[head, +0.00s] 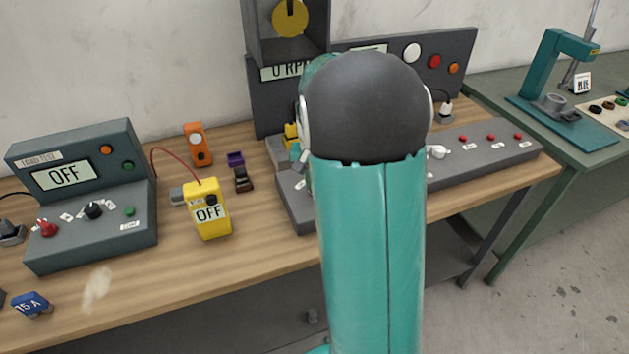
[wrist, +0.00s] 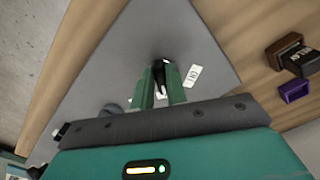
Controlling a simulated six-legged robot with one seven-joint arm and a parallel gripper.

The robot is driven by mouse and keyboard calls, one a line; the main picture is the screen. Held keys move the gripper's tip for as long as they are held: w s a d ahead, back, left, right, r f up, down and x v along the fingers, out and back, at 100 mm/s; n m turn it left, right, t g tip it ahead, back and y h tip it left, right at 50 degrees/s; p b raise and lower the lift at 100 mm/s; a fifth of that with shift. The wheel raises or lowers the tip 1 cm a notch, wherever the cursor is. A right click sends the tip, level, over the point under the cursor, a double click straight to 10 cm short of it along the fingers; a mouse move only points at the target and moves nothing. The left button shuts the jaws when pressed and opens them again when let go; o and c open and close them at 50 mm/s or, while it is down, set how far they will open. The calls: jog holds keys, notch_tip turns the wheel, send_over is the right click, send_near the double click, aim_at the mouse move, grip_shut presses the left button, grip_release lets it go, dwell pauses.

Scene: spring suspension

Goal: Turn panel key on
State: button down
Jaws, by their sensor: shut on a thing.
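In the wrist view my gripper (wrist: 161,84) is down at the grey control panel (wrist: 170,28). Its two green fingers are shut on a small dark key (wrist: 158,65), which shows only partly between the fingertips. A white label (wrist: 192,76) lies on the panel just right of the fingers; its text is too small to read surely. In the head view the panel (head: 480,158) runs along the bench, and my teal arm hides the gripper, the key and the panel's middle. The key's turned position cannot be told.
A yellow meter (head: 207,212) reading OFF stands left of my arm. A grey load test box (head: 85,195), also showing OFF, stands further left. A purple piece (wrist: 294,91) and a brown block (wrist: 284,48) lie beside the panel. The bench front is mostly clear.

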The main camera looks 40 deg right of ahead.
jog(key=c, duration=1.4)
grip_release()
jog(key=shift+r, duration=0.15)
notch_tip(320, 180, up, 14)
jog(key=shift+f, duration=0.2)
jog(key=shift+s, duration=0.1)
